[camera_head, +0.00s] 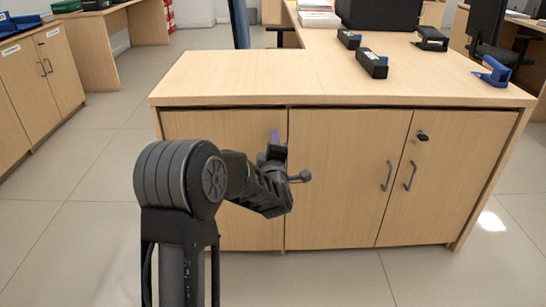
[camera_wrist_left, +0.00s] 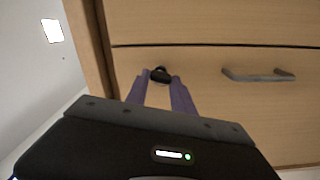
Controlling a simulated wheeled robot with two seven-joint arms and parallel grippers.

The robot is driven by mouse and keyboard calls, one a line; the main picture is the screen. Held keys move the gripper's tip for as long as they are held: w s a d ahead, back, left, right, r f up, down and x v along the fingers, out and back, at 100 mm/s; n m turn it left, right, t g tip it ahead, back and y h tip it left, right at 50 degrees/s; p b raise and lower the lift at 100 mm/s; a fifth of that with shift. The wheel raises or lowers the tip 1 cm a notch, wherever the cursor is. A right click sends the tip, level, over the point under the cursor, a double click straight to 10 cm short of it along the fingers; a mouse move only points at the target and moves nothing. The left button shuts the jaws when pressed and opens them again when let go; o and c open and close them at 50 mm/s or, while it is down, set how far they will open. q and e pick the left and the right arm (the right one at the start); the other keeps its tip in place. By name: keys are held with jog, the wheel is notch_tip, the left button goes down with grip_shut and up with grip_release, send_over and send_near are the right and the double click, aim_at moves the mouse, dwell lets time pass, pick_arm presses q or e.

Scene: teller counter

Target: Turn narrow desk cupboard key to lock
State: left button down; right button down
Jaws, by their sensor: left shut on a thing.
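The narrow desk cupboard door (camera_head: 215,128) is the closed left door of the wooden desk in the head view. Its black key (camera_wrist_left: 160,75) is at the lock near the top of the door in the left wrist view. My left gripper (camera_head: 276,137) is at the upper right of that door. Its purple fingers are on both sides of the key and shut on it in the left wrist view. In the head view the gripper and arm hide the key. The key's exact angle is hard to tell. My right gripper is not in view.
The door's grey handle (camera_wrist_left: 258,76) shows beside the gripper in the left wrist view. The wide cupboard has two handles and a black lock (camera_head: 422,136). Staplers and punches (camera_head: 372,63) stand on the desk top (camera_head: 230,80). The floor to the left is clear.

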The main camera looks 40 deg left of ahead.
pick_arm(q)
jog(key=n+b, duration=0.3)
jog(key=shift+f+b, duration=0.1)
jog(key=shift+b, duration=0.2)
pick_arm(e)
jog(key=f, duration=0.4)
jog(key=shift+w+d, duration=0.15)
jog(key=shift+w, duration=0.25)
pick_arm(q)
jog(key=c, duration=1.1)
grip_release()
jog(key=shift+s, duration=0.1)
jog(key=p+v, duration=0.2)
jog(key=v, duration=0.5)
jog(key=shift+s+d, duration=0.2)
jog(key=shift+d, duration=0.1)
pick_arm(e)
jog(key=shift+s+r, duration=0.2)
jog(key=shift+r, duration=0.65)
